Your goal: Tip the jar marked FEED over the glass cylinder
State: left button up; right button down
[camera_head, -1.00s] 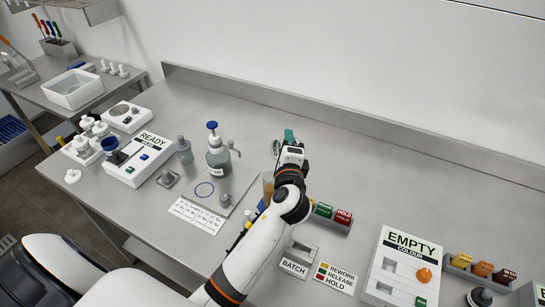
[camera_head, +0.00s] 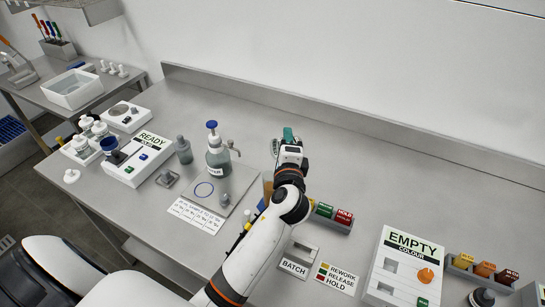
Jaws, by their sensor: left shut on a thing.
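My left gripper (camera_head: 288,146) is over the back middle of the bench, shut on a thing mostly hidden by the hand. A teal piece (camera_head: 288,133) shows just beyond the fingertips; it may belong to the held thing. A small pale, clear-looking item (camera_head: 275,147) with dark marks shows close at its left; I cannot tell whether they touch. No FEED marking is readable, so I cannot tell which jar it is. An amber upright piece (camera_head: 268,186) shows partly behind my left arm; I cannot tell whether it is the glass cylinder. My right gripper is out of view.
A blue-topped pump bottle (camera_head: 218,158) stands by a metal plate (camera_head: 222,195) with a blue ring. The READY box (camera_head: 138,160) and several white-lidded jars (camera_head: 86,125) are left. Coloured blocks (camera_head: 333,217) and the EMPTY panel (camera_head: 407,250) are right. The back right bench is clear.

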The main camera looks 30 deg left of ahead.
pick_arm(q)
jog(key=shift+s+a+r+n+t+b, duration=0.15)
jog(key=shift+r+n+t+b, duration=0.2)
jog(key=shift+n+b, duration=0.6)
dwell(2.5)
dwell(1.0)
jog(key=shift+r+m+p, duration=0.1)
jog(key=shift+m+p, duration=0.35)
jog(key=shift+p, duration=0.65)
jog(key=shift+f+m, duration=0.25)
jog(key=shift+m, duration=0.05)
jog(key=shift+f+m+g+p, duration=0.15)
jog(key=shift+m+g+p, duration=0.35)
jog(key=shift+p, duration=0.75)
jog(key=shift+f, duration=0.15)
jog(key=shift+w, duration=0.2)
